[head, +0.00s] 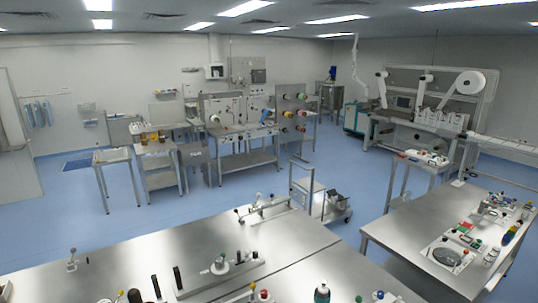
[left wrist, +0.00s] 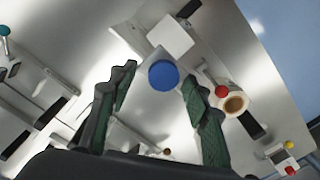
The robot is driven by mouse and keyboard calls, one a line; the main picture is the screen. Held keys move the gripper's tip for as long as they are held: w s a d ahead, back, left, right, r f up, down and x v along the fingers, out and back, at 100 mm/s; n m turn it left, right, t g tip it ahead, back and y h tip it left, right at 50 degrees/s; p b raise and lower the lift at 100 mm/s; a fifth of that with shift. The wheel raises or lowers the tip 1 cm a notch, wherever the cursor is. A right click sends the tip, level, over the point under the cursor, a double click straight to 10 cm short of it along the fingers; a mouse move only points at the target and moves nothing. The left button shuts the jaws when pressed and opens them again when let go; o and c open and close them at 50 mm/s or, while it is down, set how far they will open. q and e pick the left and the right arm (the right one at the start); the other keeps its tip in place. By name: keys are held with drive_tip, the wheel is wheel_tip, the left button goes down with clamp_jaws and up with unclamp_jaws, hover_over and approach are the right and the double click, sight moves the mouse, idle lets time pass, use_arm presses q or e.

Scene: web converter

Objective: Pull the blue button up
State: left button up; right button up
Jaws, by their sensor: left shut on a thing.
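The blue button (left wrist: 163,75) is a round blue cap in the middle of the left wrist view, in front of a pale square block (left wrist: 171,38). My left gripper (left wrist: 157,78) has its dark green padded fingers on either side of the button and is shut on it. The fingers hide part of what lies around it. I cannot pick out the blue button in the head view, and neither gripper shows clearly there. My right gripper is not in view.
In the left wrist view, a red knob (left wrist: 222,91) and a tan-rimmed roll (left wrist: 235,103) are close to the right finger. A teal knob (left wrist: 5,31) is at the far left. In the head view, a steel table (head: 130,262) carries several small fittings.

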use_arm(q)
drive_tip(key=shift+r, duration=0.3)
drive_tip(key=o, duration=1.4)
drive_tip(key=shift+r+p, duration=0.65)
drive_tip(key=shift+r, duration=2.3)
